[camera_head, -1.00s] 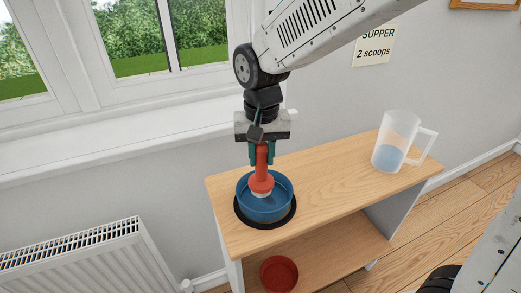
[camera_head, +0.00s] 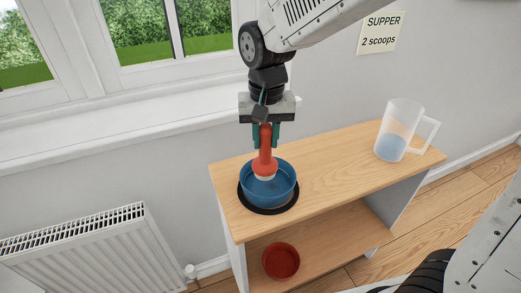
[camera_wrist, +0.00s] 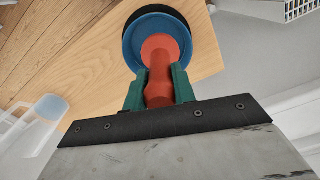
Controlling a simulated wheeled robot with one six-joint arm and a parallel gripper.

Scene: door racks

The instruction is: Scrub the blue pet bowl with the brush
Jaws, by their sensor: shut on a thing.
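The blue pet bowl (camera_head: 268,193) sits on a round black mat (camera_head: 262,210) on the top of the wooden shelf unit, near its left end. My gripper (camera_head: 266,140) is above the bowl with its green fingers shut on the red handle of the brush (camera_head: 265,163). The brush is held upright, with its pale bristle end down inside the bowl, toward the back wall side. I cannot tell whether the bristles touch the bowl. In the wrist view the brush (camera_wrist: 159,70) between the fingers hides part of the bowl (camera_wrist: 133,55).
A clear jug (camera_head: 398,130) with blue at its base stands at the right of the shelf top (camera_head: 330,165). A red bowl (camera_head: 281,261) is on the lower shelf. A radiator (camera_head: 85,250) and window sill are at the left. The middle of the shelf top is clear.

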